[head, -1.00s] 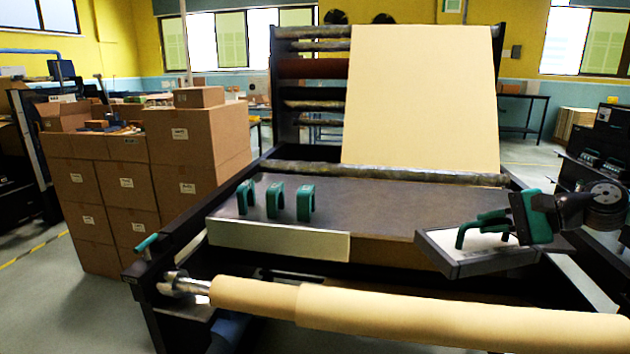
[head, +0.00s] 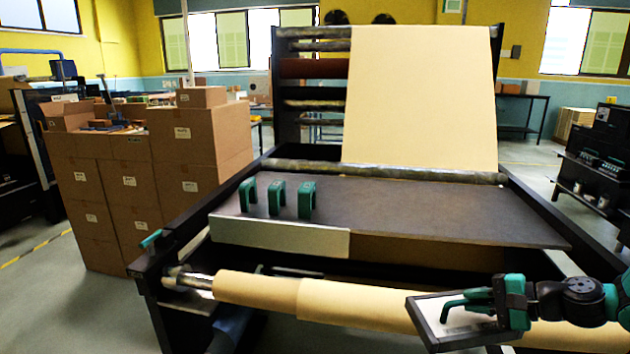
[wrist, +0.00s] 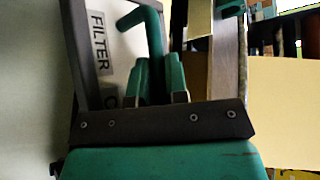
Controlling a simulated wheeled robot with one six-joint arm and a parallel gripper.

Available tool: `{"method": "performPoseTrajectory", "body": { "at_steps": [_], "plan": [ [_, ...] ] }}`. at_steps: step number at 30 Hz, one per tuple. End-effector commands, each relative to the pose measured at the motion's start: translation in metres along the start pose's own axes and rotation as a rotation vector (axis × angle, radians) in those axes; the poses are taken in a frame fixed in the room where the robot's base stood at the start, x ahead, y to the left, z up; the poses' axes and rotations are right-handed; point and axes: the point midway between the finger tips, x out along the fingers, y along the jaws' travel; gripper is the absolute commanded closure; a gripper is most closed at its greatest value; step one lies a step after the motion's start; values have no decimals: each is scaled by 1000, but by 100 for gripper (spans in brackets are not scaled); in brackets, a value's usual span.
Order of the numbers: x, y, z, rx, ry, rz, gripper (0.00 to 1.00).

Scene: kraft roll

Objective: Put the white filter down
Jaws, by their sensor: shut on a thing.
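The white filter (head: 462,322) is a flat white panel with a dark frame and a green handle. In the head view it is at the lower right, in front of the kraft roll. My gripper (head: 490,300) is shut on its green handle and holds it up, clear of the table. In the wrist view the filter (wrist: 115,50) shows its white face, part of its dark frame and a "FILTER" label. My gripper's green fingers (wrist: 158,80) close on the handle there. The filter's far right part is hidden behind my gripper.
The kraft roll (head: 330,302) lies across the front of the machine. The dark table (head: 400,212) behind it is mostly clear, with several green clamps (head: 276,198) at its left. Stacked cardboard boxes (head: 185,165) stand on the left. A dark shelf unit (head: 600,155) stands at the far right.

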Motion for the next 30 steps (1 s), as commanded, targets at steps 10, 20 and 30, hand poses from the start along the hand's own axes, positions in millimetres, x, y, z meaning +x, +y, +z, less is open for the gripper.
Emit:
{"method": "performPoseTrajectory", "body": {
  "at_steps": [10,20,30],
  "plan": [
    [28,97,14,20,31,-16,100],
    [29,103,16,15,32,-17,100],
    [42,150,5,21,31,-17,100]
  ]
}}
